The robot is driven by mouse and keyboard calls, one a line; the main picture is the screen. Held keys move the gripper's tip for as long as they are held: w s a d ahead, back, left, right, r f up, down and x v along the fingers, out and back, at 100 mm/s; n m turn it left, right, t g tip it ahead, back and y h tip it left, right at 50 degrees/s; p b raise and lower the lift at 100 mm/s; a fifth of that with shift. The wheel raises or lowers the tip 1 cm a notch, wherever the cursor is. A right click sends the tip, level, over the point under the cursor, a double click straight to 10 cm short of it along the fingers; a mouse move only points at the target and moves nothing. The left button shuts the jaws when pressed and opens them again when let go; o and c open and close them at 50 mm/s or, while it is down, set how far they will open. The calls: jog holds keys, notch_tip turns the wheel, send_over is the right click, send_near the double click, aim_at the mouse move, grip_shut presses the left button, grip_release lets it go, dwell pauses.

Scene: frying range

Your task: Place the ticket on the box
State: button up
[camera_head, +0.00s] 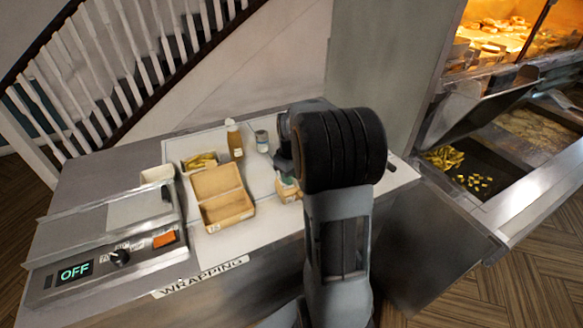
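An open, tan cardboard box (226,208) with its lid raised sits on the white counter top, and its inside looks empty. I cannot make out a ticket anywhere in this view. My arm rises in front of the counter, right of the box, and its thick dark joint covers part of the counter. A dark part of my arm's end shows behind that joint, above a small tan and white item (288,190). My gripper's fingers are hidden or too small to tell, so I cannot see whether they hold anything.
Behind the box stand a tray of fries (200,162), a sauce bottle (235,141) and a can (262,142). A white container (157,175) is at left. A wrapping machine (108,252) reading OFF fills the left. Fryers (490,165) stand at right.

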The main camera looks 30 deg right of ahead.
notch_tip(320, 180, up, 11)
jog(key=s+a+f+m+t, duration=0.2)
jog(key=s+a+t, duration=0.2)
jog(key=s+a, duration=0.9)
jog(key=a, duration=0.4)
jog(key=shift+s+f+m, duration=0.3)
jog(key=shift+s+f, duration=0.05)
jog(key=shift+s, duration=0.05)
dwell(0.4)
